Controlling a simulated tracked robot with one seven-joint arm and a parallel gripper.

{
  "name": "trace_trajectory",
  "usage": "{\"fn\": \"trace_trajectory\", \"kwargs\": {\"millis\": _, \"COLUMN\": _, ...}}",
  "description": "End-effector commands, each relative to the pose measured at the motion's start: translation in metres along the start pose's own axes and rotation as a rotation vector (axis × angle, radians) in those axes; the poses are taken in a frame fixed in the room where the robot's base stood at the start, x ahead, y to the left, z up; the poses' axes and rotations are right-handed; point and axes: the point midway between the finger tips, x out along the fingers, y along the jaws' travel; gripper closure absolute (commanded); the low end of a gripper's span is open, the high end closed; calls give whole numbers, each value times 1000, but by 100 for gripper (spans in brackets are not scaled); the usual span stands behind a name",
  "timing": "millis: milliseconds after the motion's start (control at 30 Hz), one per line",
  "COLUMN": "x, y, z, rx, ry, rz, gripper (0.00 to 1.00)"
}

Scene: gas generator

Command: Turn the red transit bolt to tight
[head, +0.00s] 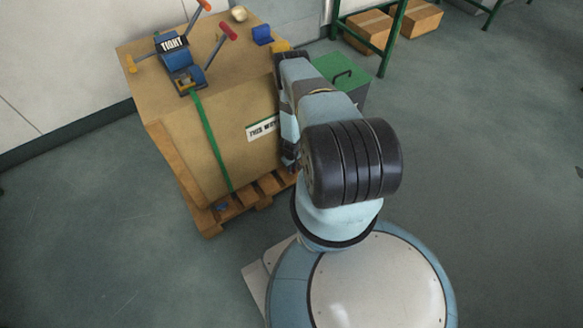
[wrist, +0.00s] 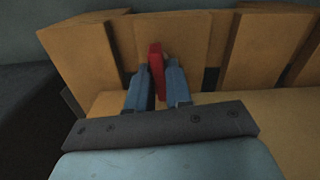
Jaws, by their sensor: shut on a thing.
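The red transit bolt (wrist: 156,62) shows in the wrist view as a narrow red bar, upright in the picture, against a wooden face between wooden blocks. My gripper (wrist: 157,77) has its two blue fingers on either side of the bar and is shut on it.
A green box (head: 345,72) stands behind my arm. Floor is clear to the right. Wooden blocks flank my fingers closely.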

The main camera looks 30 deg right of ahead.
Motion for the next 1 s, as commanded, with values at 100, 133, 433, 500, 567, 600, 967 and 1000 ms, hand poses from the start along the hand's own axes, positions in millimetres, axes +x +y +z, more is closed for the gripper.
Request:
{"fn": "trace_trajectory", "kwargs": {"millis": 100, "x": 0, "y": 1, "z": 0, "rx": 11, "ry": 0, "rz": 4, "gripper": 100}}
{"fn": "trace_trajectory", "kwargs": {"millis": 133, "x": 0, "y": 1, "z": 0, "rx": 18, "ry": 0, "rz": 4, "gripper": 100}}
{"fn": "trace_trajectory", "kwargs": {"millis": 433, "x": 0, "y": 1, "z": 0, "rx": 168, "ry": 1, "rz": 4, "gripper": 100}}
{"fn": "trace_trajectory", "kwargs": {"millis": 500, "x": 0, "y": 1, "z": 0, "rx": 225, "ry": 1, "rz": 4, "gripper": 100}}
{"fn": "trace_trajectory", "kwargs": {"millis": 567, "x": 0, "y": 1, "z": 0, "rx": 280, "ry": 1, "rz": 4, "gripper": 100}}
{"fn": "trace_trajectory", "kwargs": {"millis": 600, "x": 0, "y": 1, "z": 0, "rx": 316, "ry": 1, "rz": 4, "gripper": 100}}
{"fn": "trace_trajectory", "kwargs": {"millis": 967, "x": 0, "y": 1, "z": 0, "rx": 659, "ry": 1, "rz": 4, "gripper": 100}}
{"fn": "trace_trajectory", "kwargs": {"millis": 1000, "x": 0, "y": 1, "z": 0, "rx": 698, "ry": 1, "rz": 4, "gripper": 100}}
